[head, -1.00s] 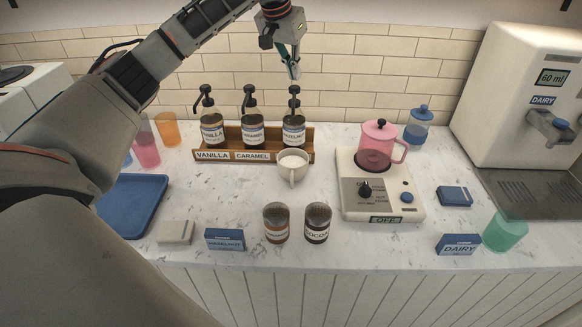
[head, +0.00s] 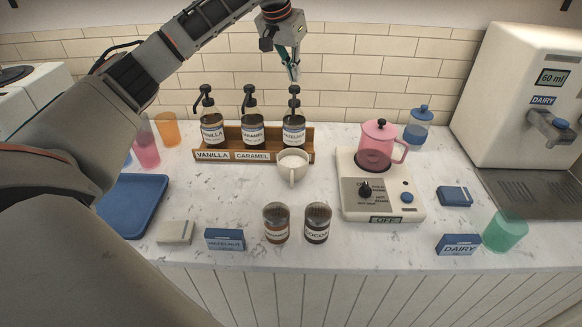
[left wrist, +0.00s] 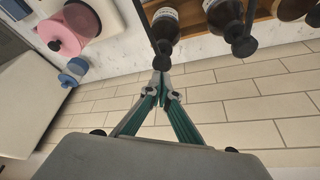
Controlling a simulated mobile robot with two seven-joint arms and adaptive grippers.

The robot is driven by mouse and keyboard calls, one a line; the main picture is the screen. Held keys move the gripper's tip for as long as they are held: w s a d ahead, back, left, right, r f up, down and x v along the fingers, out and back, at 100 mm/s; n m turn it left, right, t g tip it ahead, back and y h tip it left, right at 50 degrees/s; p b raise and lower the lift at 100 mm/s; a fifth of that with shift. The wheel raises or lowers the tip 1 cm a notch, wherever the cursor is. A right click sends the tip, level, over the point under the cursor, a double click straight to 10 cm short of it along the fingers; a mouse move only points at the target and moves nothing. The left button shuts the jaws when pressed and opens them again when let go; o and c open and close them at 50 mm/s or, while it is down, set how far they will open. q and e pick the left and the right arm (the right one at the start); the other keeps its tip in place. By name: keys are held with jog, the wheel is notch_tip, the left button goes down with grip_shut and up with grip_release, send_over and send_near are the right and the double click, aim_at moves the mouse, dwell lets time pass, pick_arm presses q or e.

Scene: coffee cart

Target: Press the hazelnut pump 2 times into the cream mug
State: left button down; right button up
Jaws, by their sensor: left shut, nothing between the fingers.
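The hazelnut bottle (head: 294,133) stands at the right end of the wooden rack, with its black pump (head: 294,95) upright. My left gripper (head: 294,78) is shut and empty, its fingertips just above the pump head. In the left wrist view the shut fingertips (left wrist: 161,74) appear close to the black pump head (left wrist: 163,48); I cannot tell whether they touch. The cream mug (head: 291,178) stands on the counter in front of the hazelnut bottle, handle toward me, with something whitish inside. My right gripper is not in view.
Vanilla (head: 212,130) and caramel (head: 252,132) bottles share the wooden rack (head: 225,155). A pink jug (head: 377,145) sits on a blender-like base (head: 360,205) to the right. Cinnamon-coloured and cocoa jars (head: 316,225) stand in front. The tiled wall is close behind.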

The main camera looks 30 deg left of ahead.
aim_at(295, 87)
pick_arm(q)
jog(key=shift+f, duration=0.1)
dwell(0.5)
jog(key=shift+f, duration=1.55)
jog(key=shift+r, duration=1.55)
jog(key=shift+f, duration=0.2)
jog(key=shift+f, duration=1.35)
jog(key=shift+r, duration=1.55)
